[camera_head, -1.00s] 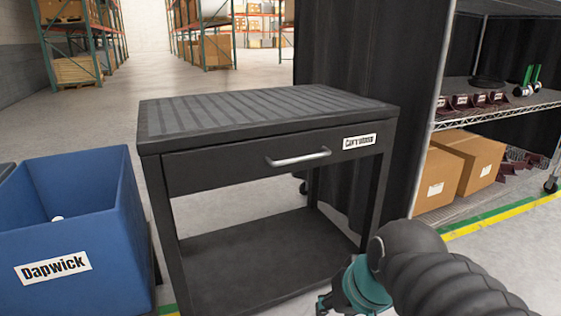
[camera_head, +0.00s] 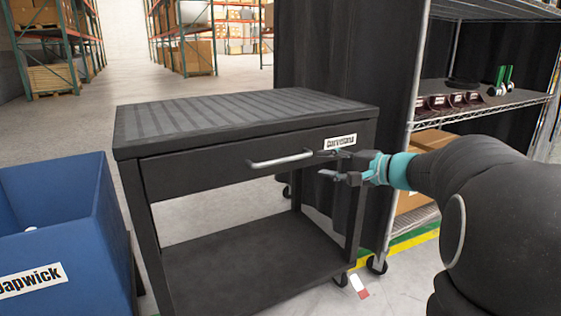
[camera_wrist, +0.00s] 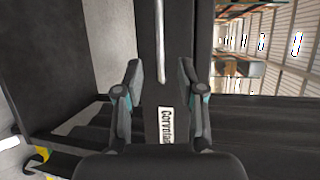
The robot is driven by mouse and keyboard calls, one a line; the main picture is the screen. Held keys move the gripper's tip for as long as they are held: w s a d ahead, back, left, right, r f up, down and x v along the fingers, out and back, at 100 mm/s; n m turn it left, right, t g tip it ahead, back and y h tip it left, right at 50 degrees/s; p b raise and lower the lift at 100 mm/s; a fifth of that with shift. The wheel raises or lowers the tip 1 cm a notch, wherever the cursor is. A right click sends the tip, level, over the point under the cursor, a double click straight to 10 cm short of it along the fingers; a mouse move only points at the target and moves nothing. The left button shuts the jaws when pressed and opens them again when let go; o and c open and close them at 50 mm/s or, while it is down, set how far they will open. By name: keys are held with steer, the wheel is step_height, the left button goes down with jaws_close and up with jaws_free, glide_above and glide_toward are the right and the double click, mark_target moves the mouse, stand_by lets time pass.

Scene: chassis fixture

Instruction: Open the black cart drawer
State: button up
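The black cart (camera_head: 245,110) stands in the middle of the head view, with a ribbed top and a lower shelf. Its drawer (camera_head: 200,172) looks shut, flush with the frame. A silver bar handle (camera_head: 280,161) crosses the drawer front, and a white label (camera_head: 340,142) is to its right. My gripper (camera_head: 322,164) is at the right end of the handle, fingers open and pointing left. In the wrist view my gripper (camera_wrist: 158,75) has its fingers apart, with the handle (camera_wrist: 161,40) running between and beyond them. I cannot tell whether a finger touches it.
A blue "Dapwick" bin (camera_head: 60,230) stands left of the cart. A wire shelf rack (camera_head: 480,110) with boxes and small parts is at the right, beside a black curtain (camera_head: 340,60). Floor behind the cart's left side is clear.

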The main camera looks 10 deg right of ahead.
mark_target(287, 160)
steer(key=p+x, duration=0.1)
steer(key=x, duration=1.2)
steer(key=shift+w+a, duration=0.1)
steer(key=shift+a, duration=0.05)
jaws_close()
